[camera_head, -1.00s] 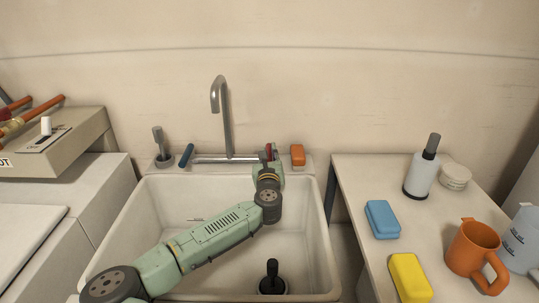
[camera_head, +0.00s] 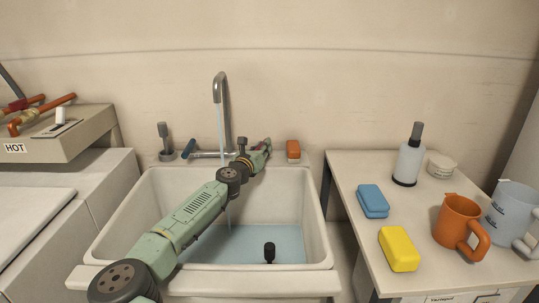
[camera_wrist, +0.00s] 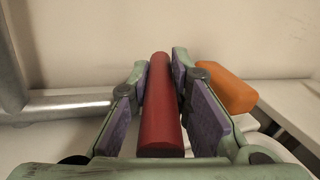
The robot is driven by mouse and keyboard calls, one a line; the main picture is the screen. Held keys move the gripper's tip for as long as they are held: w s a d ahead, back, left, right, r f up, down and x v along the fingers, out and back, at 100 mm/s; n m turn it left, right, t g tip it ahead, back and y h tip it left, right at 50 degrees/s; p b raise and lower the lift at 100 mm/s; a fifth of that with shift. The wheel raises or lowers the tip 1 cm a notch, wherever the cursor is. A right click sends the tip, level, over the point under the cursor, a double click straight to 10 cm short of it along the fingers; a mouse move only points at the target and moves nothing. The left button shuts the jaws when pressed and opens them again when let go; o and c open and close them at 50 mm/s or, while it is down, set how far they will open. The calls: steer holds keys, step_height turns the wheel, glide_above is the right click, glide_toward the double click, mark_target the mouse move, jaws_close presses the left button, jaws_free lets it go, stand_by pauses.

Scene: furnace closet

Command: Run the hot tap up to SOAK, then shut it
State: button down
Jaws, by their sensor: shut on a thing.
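The steel tap (camera_head: 226,115) stands behind the white sink (camera_head: 312,215), and a stream of water runs from its spout. Water (camera_head: 285,241) covers the sink floor. The blue lever (camera_head: 188,149) is on the tap's left. My gripper (camera_head: 262,147) is at the tap's right end. In the wrist view, the red lever (camera_wrist: 161,115) lies between the pads of my gripper (camera_wrist: 160,80), which is shut on it. A black knobbed stopper (camera_head: 269,252) stands up from the water. I cannot make out a SOAK mark; my arm covers part of the basin.
An orange sponge (camera_head: 293,149) sits on the ledge close right of my gripper. The right table (camera_head: 400,189) holds a dispenser, blue and yellow sponges, an orange mug and a pitcher. A box (camera_head: 75,146) labelled HOT, with copper pipes, is at left.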

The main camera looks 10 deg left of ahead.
steer(key=shift+a+f+m+h+b, duration=0.15)
steer(key=shift+m+h+b, duration=0.45)
steer(key=shift+h, duration=0.3)
steer(key=shift+w+g+h, duration=0.1)
steer(key=shift+g+h, duration=0.3)
steer(key=c, duration=1.5)
jaws_free()
steer(key=shift+o, duration=0.2)
steer(key=v, duration=1.2)
